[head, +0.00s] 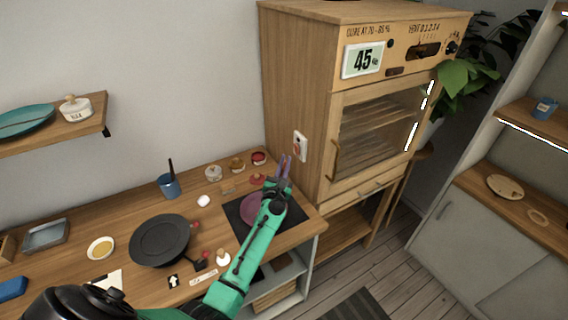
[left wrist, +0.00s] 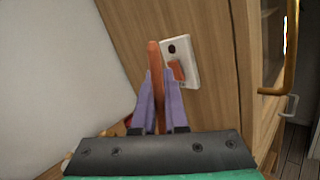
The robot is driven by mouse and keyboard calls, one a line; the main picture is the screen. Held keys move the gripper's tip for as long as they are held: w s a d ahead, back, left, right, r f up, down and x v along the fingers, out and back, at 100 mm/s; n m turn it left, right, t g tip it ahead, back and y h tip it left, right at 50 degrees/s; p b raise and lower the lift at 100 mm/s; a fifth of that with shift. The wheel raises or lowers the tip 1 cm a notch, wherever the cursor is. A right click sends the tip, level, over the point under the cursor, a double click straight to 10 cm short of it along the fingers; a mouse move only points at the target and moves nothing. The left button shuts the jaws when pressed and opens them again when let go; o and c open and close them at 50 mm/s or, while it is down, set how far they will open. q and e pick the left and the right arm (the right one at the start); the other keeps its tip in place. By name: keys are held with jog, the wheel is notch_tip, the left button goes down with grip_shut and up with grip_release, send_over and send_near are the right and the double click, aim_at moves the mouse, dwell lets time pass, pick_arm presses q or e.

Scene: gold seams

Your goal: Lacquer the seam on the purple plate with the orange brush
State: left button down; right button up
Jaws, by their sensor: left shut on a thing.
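The purple plate (head: 249,208) lies on a dark mat (head: 234,219) on the wooden worktop. My green left arm crosses over it and hides part of it, and I cannot make out its seam. My left gripper (head: 284,166) is beyond the plate, raised near the cabinet's side. In the left wrist view its purple fingers (left wrist: 160,98) are shut on the orange brush (left wrist: 154,62), whose orange length stands up between them. The brush's tip cannot be clearly told. My right gripper is not in view.
A tall wooden cabinet (head: 296,84) with a 45 display stands close beside the gripper, with a wall switch (head: 300,146) on its side. Small pots (head: 237,165), a blue cup (head: 169,186) and a black round turntable (head: 160,239) occupy the worktop.

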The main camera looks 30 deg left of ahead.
pick_arm(q)
notch_tip(320, 180, up, 4)
jog(key=shift+d+r+p, duration=0.1)
jog(key=shift+r+p, duration=0.15)
jog(key=shift+p, duration=0.9)
